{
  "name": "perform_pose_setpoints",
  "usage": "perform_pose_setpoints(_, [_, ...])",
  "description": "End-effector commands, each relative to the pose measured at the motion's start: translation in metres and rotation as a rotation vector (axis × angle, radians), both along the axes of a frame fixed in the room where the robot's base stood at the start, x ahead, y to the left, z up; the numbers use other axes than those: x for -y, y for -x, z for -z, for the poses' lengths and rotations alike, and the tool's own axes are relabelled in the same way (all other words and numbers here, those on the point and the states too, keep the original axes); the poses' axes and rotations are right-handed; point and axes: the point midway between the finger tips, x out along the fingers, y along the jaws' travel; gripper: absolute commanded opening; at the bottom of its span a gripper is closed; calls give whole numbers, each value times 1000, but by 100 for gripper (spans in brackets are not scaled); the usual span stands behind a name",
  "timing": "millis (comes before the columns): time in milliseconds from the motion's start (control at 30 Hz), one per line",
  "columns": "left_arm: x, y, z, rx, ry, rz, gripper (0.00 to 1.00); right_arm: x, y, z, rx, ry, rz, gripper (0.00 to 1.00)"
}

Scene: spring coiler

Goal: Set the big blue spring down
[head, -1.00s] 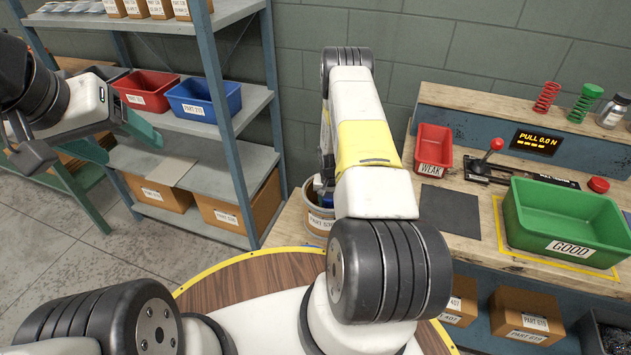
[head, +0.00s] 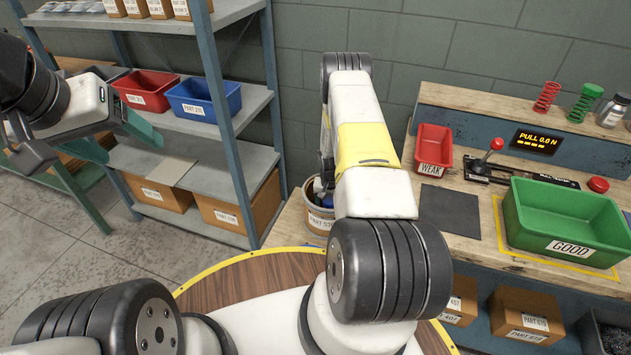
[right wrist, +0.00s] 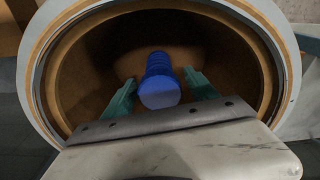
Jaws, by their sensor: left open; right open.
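The big blue spring (right wrist: 160,82) is inside a round bin (right wrist: 288,75) in the right wrist view, its near end facing the camera. My right gripper (right wrist: 161,88) reaches into the bin. Its two teal fingers are open, one on each side of the spring, with a visible gap on both sides. In the head view the bin (head: 319,222) stands at the bench's left end, and a bit of blue shows in it; my right arm hides much of that spot. My left gripper (head: 118,140) is open and empty before the shelf at the left.
On the bench (head: 465,245) are a red WEAK bin (head: 433,150), a dark mat (head: 449,211), a lever tester (head: 490,160) and a green GOOD bin (head: 570,225). A red spring (head: 546,97) and a green spring (head: 584,102) stand on the back ledge.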

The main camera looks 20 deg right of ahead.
Motion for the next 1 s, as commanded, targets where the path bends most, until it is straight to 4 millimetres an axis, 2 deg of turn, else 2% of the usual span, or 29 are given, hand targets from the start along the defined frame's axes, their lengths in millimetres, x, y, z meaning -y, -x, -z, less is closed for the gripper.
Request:
perform_pose_setpoints(400, [0,0,0,0,0,0,71,-5,7,-83,3,1,-1,67])
perform_pose_setpoints(767, [0,0,0,0,0,0,71,-8,9,-129,11,-1,-4,67])
perform_pose_setpoints(867, [0,0,0,0,0,0,71,-13,4,-163,33,-6,-14,67])
perform_pose_setpoints(967, [0,0,0,0,0,0,71,-22,1,-214,64,-13,-36,67])
perform_pose_setpoints(1000, [0,0,0,0,0,0,71,-26,1,-237,81,-18,-46,67])
